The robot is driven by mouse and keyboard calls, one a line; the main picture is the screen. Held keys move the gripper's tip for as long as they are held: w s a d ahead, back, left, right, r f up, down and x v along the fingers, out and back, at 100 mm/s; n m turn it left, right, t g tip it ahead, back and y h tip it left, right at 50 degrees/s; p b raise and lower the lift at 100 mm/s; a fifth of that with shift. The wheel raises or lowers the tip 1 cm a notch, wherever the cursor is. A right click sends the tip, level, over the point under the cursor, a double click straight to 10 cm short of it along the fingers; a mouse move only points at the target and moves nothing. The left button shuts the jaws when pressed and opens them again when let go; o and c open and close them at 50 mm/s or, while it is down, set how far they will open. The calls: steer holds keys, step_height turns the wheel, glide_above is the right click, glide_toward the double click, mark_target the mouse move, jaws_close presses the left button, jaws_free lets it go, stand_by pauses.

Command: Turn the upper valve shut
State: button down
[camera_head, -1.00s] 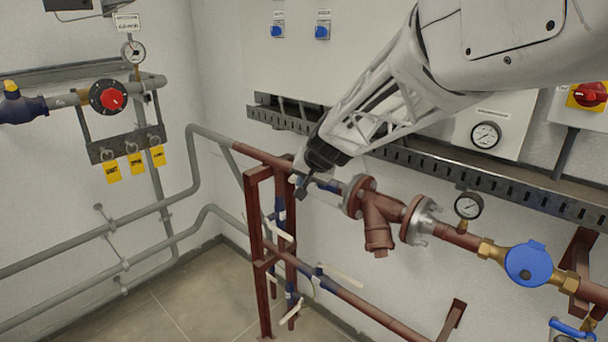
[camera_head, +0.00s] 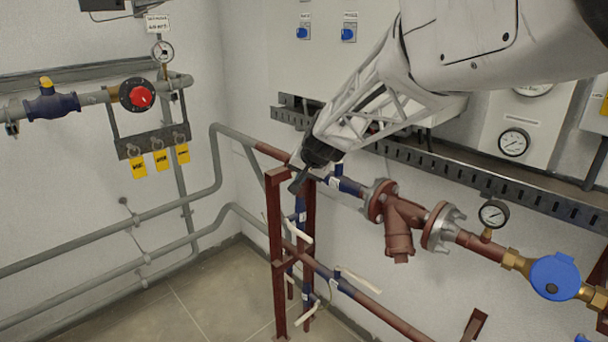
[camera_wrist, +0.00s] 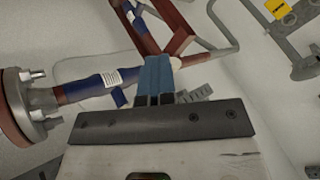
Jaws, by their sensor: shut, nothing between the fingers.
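The upper valve (camera_head: 348,187) is a blue body with a white label on the upper pipe, left of the brown flange. It also shows in the wrist view (camera_wrist: 98,84), left of my fingers, with a small blue piece sticking out. My gripper (camera_head: 298,184) is shut and empty, at the pipe near the top of the red-brown stand. In the wrist view my blue-grey fingers (camera_wrist: 155,75) are side by side. A pale piece (camera_wrist: 175,63), perhaps part of the lever, shows beside their tips. The rest of the lever is hidden; contact cannot be told.
The red-brown stand (camera_head: 275,225) is under the gripper. Lower blue valves with white levers (camera_head: 299,231) (camera_head: 358,279) sit below. A brown flange (camera_head: 379,200) and strainer stand to the right. A slotted cable tray (camera_head: 450,166) runs along the wall behind.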

steer(key=shift+a, duration=0.3)
steer(key=s+d+r, duration=0.1)
steer(key=s+r, duration=0.5)
steer(key=r, duration=0.2)
stand_by(0.3)
steer(key=s+d+f+g+h, duration=0.1)
steer(key=s+d+f, duration=0.2)
steer(key=s, duration=0.9)
steer(key=s+d+f+n+g+h, duration=0.1)
steer(key=s+d+f+h, duration=0.1)
steer(key=s+d, duration=0.8)
steer(key=s+d+f+g+h, duration=0.1)
steer(key=s+d+f, duration=0.3)
steer(key=s, duration=1)
steer(key=d, duration=0.3)
steer(key=shift+s+n, duration=0.4)
steer(key=shift+d, duration=0.1)
